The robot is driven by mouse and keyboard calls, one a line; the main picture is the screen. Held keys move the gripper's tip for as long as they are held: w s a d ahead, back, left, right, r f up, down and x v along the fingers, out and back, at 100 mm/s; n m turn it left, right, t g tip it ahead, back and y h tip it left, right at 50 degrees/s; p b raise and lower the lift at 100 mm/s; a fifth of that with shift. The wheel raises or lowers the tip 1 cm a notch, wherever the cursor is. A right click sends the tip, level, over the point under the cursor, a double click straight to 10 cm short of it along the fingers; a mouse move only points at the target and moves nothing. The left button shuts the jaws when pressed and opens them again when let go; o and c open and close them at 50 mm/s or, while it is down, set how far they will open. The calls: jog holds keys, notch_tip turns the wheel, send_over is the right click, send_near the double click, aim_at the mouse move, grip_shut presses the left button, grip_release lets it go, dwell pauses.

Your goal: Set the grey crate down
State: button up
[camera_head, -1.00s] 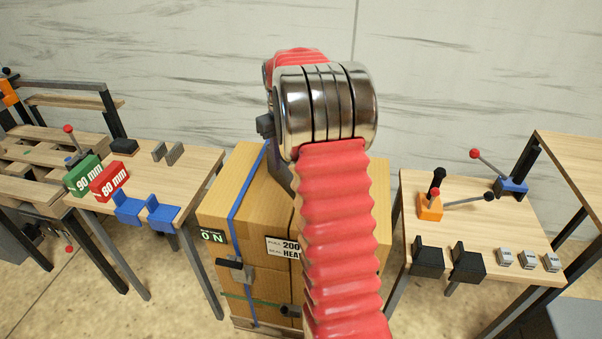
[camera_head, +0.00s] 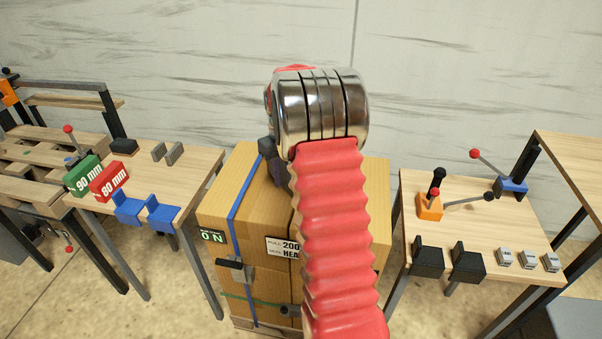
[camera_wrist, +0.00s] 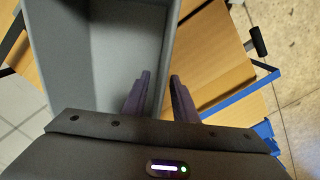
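The grey crate (camera_wrist: 103,60) fills the upper left of the wrist view, with its open inside facing the camera. Nothing shows in the visible part of its inside. My gripper (camera_wrist: 160,76) has its two dark fingers close together, one on each side of the crate's right wall. It is shut on that wall. In the head view, the dark parts of my gripper (camera_head: 277,170) show to the left of my red arm, at the top of the carton stack (camera_head: 243,185). The crate cannot be made out there. Whether it touches the surface below is unclear.
The left table (camera_head: 180,190) carries a green 90 mm block (camera_head: 83,177), a red 80 mm block (camera_head: 109,181) and blue brackets. The right table (camera_head: 470,225) carries an orange-based lever (camera_head: 429,207) and black holders. Gaps separate the cartons from both tables.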

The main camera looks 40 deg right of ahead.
jog(key=shift+f, duration=0.2)
dwell(0.4)
grip_shut()
jog(key=shift+r, duration=0.1)
dwell(0.3)
